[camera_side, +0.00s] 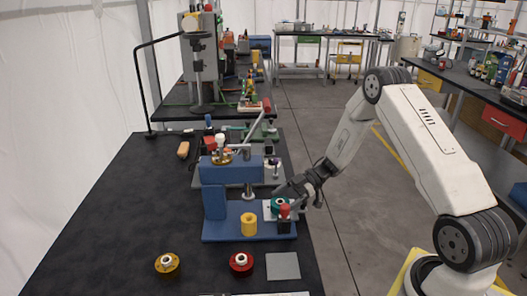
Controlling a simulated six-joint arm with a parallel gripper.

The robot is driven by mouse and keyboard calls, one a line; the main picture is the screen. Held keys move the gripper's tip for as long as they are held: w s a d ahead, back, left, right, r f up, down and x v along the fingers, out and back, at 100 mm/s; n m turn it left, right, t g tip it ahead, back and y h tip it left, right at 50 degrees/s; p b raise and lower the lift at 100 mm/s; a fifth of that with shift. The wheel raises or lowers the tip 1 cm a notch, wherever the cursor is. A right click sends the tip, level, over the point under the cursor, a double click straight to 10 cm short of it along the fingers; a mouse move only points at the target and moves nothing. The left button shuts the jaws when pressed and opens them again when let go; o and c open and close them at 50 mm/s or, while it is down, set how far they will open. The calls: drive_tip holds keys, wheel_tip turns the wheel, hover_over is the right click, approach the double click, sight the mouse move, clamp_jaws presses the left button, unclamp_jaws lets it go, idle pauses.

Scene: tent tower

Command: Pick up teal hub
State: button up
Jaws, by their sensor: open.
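The teal hub (278,204) sits on a light plate at the right end of the blue fixture (216,232). Something red stands right in front of it and hides part of it. My gripper (300,194) is open, just right of the hub and at about its height. From this side I cannot tell whether the fingers touch the hub or stand around it.
A yellow cylinder (248,224) stands on the fixture's base, left of the hub. A yellow hub (167,264), a red hub (241,262) and a grey square plate (283,266) lie on the black table (100,215) in front. The table's left side is clear.

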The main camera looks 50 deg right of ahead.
sight(285, 201)
idle(0.4)
drive_tip(key=c, duration=1.2)
drive_tip(key=shift+o, duration=0.2)
drive_tip(key=shift+r, duration=0.1)
wheel_tip(285, 201, up, 10)
